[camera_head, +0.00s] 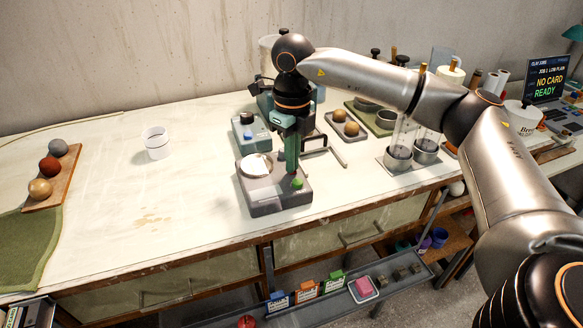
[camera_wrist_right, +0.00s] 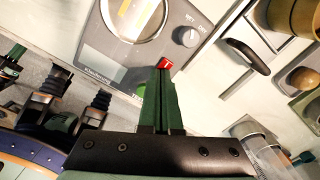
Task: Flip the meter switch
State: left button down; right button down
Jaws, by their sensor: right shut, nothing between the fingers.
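The meter is a grey box (camera_head: 275,202) on the bench, with a round pale plate on top (camera_head: 256,165) and a green button or lamp (camera_head: 297,184) near its front right corner. In the right wrist view the grey box (camera_wrist_right: 108,58) carries a knob marked WET and DRY (camera_wrist_right: 187,36), a small red part (camera_wrist_right: 165,63) and a partly hidden green part (camera_wrist_right: 140,90). My right gripper (camera_head: 291,170) points down over the box's right side. It is shut and empty, its tips (camera_wrist_right: 163,72) beside the red part; I cannot tell whether they touch. My left gripper is not in view.
A black handle-like bar (camera_wrist_right: 248,56) lies to the right. Clear cylinders (camera_head: 400,140) stand on a tray further right. A white cup (camera_head: 156,143) is on the left, with clear bench around it.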

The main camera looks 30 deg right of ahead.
jog(key=shift+f, duration=0.1)
jog(key=shift+r+p, duration=0.4)
jog(key=shift+p, duration=0.05)
notch_tip(320, 180, up, 4)
jog(key=p, duration=0.2)
jog(key=shift+f+p, duration=0.2)
jog(key=shift+p, duration=0.2)
jog(key=shift+r+p, duration=1)
jog(key=shift+r, duration=0.3)
